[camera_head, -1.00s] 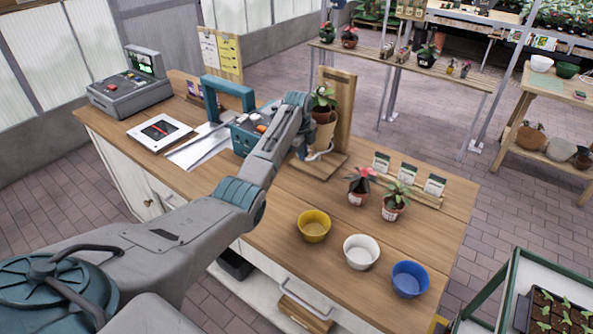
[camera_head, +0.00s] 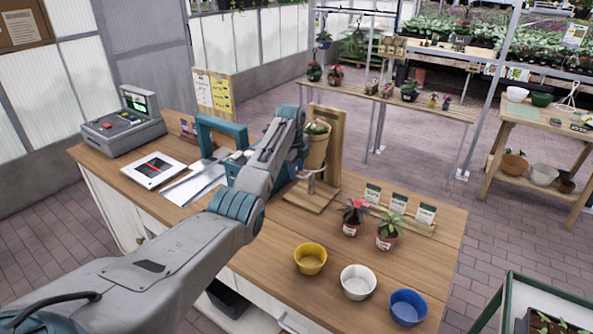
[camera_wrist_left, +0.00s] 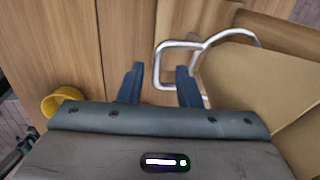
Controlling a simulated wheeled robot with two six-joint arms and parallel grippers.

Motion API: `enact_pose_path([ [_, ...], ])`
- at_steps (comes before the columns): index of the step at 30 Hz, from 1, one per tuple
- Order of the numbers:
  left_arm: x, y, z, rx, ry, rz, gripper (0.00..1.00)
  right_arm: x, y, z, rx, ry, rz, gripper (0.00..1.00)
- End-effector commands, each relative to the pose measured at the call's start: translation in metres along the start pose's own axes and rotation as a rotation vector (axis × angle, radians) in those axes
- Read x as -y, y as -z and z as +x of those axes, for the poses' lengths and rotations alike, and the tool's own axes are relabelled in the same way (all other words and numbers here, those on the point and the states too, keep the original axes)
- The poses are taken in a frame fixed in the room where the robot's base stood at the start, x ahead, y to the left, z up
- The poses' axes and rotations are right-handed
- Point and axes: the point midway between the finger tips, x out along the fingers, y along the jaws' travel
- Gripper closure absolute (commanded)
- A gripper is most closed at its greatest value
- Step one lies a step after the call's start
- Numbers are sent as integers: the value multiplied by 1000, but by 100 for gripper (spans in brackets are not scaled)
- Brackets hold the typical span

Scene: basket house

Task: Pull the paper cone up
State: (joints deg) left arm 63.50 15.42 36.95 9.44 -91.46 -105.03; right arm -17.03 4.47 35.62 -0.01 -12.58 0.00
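The tan paper cone (camera_head: 317,152) stands upright at the wooden stand, with green leaves (camera_head: 317,128) showing at its rim. A bent metal wire handle (camera_head: 313,172) sits at its lower part. In the left wrist view the cone (camera_wrist_left: 250,85) fills the right side and the wire handle (camera_wrist_left: 158,65) loops out toward my fingers. My left gripper (camera_wrist_left: 160,70) is open, with a clear gap between its fingertips. One side of the handle loop shows between the fingers, and the right finger overlaps the loop; contact is unclear. My right gripper is not in view.
The wooden stand (camera_head: 336,135) rises behind the cone. Two potted plants (camera_head: 352,217) (camera_head: 387,230) and yellow, white and blue bowls (camera_head: 310,259) (camera_head: 357,282) (camera_head: 408,307) are to the right. A teal-handled box (camera_head: 222,130) is left of the cone.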

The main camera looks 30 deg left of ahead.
Motion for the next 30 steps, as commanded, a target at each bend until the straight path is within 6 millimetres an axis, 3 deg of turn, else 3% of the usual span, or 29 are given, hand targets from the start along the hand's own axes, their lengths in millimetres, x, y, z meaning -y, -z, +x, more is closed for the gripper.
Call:
enact_pose_path([
  [7, -2, 1, 2, -2, -5, 0, 69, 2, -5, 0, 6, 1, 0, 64],
  [11, -1, 1, -6, -1, -3, 1, 69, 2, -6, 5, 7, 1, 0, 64],
  [24, -1, 0, -87, -1, 0, -1, 69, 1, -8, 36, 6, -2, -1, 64],
  [30, -1, 0, -105, -1, -2, 0, 69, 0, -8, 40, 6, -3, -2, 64],
])
